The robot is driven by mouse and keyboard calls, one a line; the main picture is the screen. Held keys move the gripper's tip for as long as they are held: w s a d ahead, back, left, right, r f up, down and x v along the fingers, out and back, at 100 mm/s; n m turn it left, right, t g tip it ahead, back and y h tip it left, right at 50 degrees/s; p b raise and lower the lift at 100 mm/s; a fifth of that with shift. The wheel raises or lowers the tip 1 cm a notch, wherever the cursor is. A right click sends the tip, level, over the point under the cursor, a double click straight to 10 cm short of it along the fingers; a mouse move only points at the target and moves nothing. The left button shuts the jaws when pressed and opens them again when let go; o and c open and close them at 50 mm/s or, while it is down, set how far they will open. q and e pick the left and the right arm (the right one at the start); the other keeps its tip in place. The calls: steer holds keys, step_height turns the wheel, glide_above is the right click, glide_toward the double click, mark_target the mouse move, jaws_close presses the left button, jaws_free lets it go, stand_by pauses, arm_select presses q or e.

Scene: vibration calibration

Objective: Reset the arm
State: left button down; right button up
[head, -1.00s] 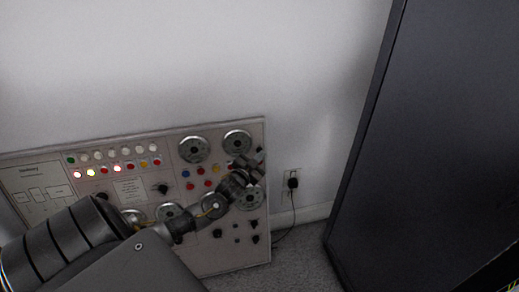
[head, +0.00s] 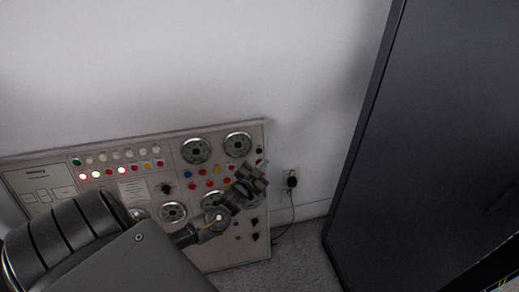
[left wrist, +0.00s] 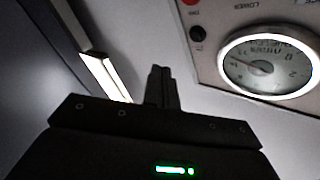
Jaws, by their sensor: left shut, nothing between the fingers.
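My left arm reaches in from the left of the head view, across the front of a control panel (head: 150,220) that stands against the wall. My left gripper (head: 262,168) is at the panel's right edge, near the round gauges, and looks closed with nothing held. In the left wrist view its fingers (left wrist: 161,80) are together and point toward the white wall. A round gauge (left wrist: 268,64) with a needle shows at the upper right there, apart from the fingers. My right gripper is in neither view.
A tall dark cabinet (head: 430,140) fills the right side. A wall outlet with a black plug (head: 291,182) and cord sits between panel and cabinet. Carpet (head: 290,262) shows below. Rows of lit buttons (head: 121,170) line the panel's upper part.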

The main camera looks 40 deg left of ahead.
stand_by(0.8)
